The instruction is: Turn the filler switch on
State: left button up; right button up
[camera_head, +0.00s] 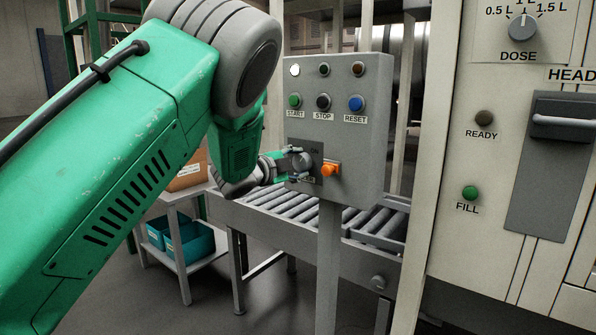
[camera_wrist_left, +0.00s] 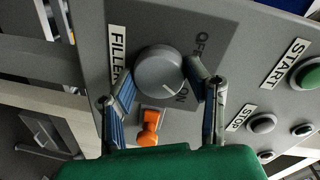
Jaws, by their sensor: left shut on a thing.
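The filler switch is a round grey knob (camera_head: 301,162) low on the grey control box (camera_head: 350,95). In the left wrist view the knob (camera_wrist_left: 158,70) sits beside the FILLER label (camera_wrist_left: 117,58), with OFF and ON marks at its right. Its white pointer line is turned toward the ON mark. My left gripper (camera_head: 287,164) reaches the box from the left. In the left wrist view its two fingers (camera_wrist_left: 163,90) are shut on the knob, one on each side. My right gripper is in neither view.
An orange part (camera_head: 330,169) sticks out close beside the knob. START (camera_head: 295,101), STOP (camera_head: 323,102) and RESET (camera_head: 356,103) buttons are above. A roller conveyor (camera_head: 300,205) runs behind the post. A cream cabinet (camera_head: 480,150) stands at the right.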

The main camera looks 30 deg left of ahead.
pick_arm(q)
jog(key=shift+d+m+b, duration=0.1)
jog(key=shift+m+b, duration=0.5)
jog(key=shift+m, duration=0.4)
jog(key=o, duration=1.1)
jog(key=shift+o, duration=0.3)
jog(key=shift+w+f, duration=0.15)
jog(key=shift+w, duration=0.05)
jog(key=shift+s, duration=0.15)
jog(key=s+a+r, duration=0.1)
jog(key=s, duration=1)
jog(key=shift+s, duration=0.3)
